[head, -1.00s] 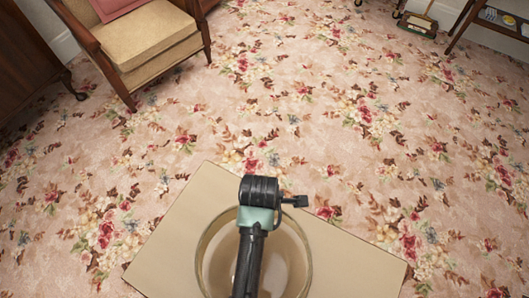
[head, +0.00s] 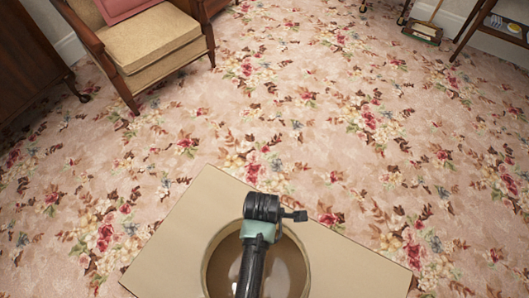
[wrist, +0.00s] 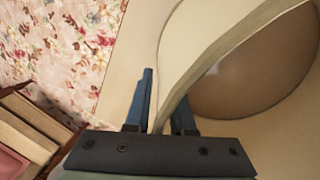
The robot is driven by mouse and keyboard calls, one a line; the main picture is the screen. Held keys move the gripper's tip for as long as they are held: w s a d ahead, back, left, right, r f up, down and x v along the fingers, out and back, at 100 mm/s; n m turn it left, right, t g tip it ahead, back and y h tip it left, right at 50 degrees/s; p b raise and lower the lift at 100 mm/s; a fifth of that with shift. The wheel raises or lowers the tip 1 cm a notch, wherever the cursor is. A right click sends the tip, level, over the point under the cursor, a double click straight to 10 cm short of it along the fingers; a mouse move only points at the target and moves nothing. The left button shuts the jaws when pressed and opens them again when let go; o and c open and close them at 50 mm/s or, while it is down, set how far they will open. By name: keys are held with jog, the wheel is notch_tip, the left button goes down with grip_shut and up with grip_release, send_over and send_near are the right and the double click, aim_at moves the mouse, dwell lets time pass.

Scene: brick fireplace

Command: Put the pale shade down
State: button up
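The pale shade (head: 208,262) is a round, open-topped form with a thin cream rim and a brown inside. It is at the bottom middle of the head view, over a beige flat top (head: 175,245). My gripper (head: 258,232) comes down across its rim and hides part of it. In the wrist view, the shade's curved wall (wrist: 190,50) runs down between the two fingers of my gripper (wrist: 163,98). The fingers are close together with the wall between them; the right finger is partly hidden. I cannot tell whether the shade's base touches the top.
Bare flat top shows left and right of the shade. Flowered carpet (head: 300,110) lies open beyond it. A wooden armchair (head: 145,50) is at upper left, beside a dark cabinet (head: 25,60). A dark shelf stand (head: 490,20) is at upper right.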

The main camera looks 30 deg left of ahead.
jog(key=shift+o, duration=0.5)
notch_tip(320, 180, up, 12)
jog(key=s+p, duration=0.2)
jog(key=p, duration=0.1)
jog(key=shift+d, duration=0.35)
jog(key=shift+w+r, duration=0.15)
